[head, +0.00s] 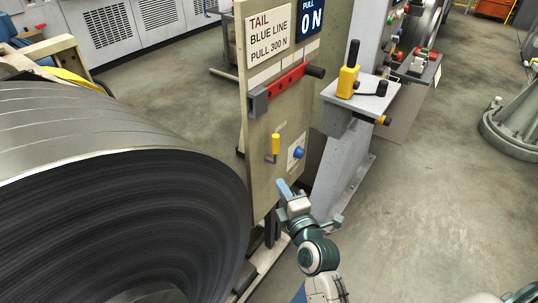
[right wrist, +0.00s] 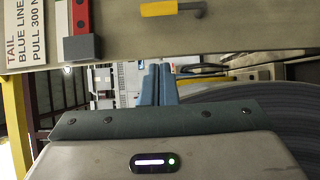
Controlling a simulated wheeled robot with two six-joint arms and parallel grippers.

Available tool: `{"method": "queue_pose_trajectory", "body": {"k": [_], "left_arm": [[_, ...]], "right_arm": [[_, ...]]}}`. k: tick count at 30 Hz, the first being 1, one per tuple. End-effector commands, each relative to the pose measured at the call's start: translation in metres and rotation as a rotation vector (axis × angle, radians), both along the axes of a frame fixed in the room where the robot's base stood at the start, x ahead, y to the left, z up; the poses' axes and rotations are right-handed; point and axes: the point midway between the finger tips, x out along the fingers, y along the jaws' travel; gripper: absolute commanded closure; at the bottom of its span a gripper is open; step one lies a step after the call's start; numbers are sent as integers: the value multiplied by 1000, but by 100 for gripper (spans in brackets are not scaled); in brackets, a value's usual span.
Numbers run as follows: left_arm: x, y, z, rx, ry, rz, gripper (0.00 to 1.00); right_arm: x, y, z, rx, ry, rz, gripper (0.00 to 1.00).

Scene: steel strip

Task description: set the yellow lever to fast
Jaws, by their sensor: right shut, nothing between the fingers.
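The yellow lever (head: 276,143) is on the beige panel (head: 262,195). Its yellow grip points upward, above a grey-brown pivot end. In the right wrist view the yellow lever (right wrist: 160,9) lies across the top edge of the picture, with its grey pivot to the right. My right gripper (head: 284,189) is below the lever, near the panel's lower part, and apart from the lever. Its blue fingers (right wrist: 157,84) are shut with nothing between them. No fast or slow marking can be read near the lever. My left gripper is not in view.
A blue knob (head: 298,152) sits right of the lever. A red bar (head: 288,83) with a dark handle is above it. A large steel coil (head: 120,215) fills the left. A grey stand (head: 345,165) carries a yellow-and-black control (head: 347,80).

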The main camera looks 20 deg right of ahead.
Motion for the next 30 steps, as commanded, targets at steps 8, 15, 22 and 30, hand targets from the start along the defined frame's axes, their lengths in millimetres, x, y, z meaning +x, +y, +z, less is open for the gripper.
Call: {"method": "queue_pose_trajectory", "body": {"k": [8,15,22,30], "left_arm": [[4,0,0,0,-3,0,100],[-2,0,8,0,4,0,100],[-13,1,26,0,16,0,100],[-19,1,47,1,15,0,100]], "right_arm": [[0,0,1,-4,-2,0,100],[15,1,3,-6,-1,1,100],[61,4,6,-6,-1,1,100],[110,-1,6,-10,-1,0,100]]}}
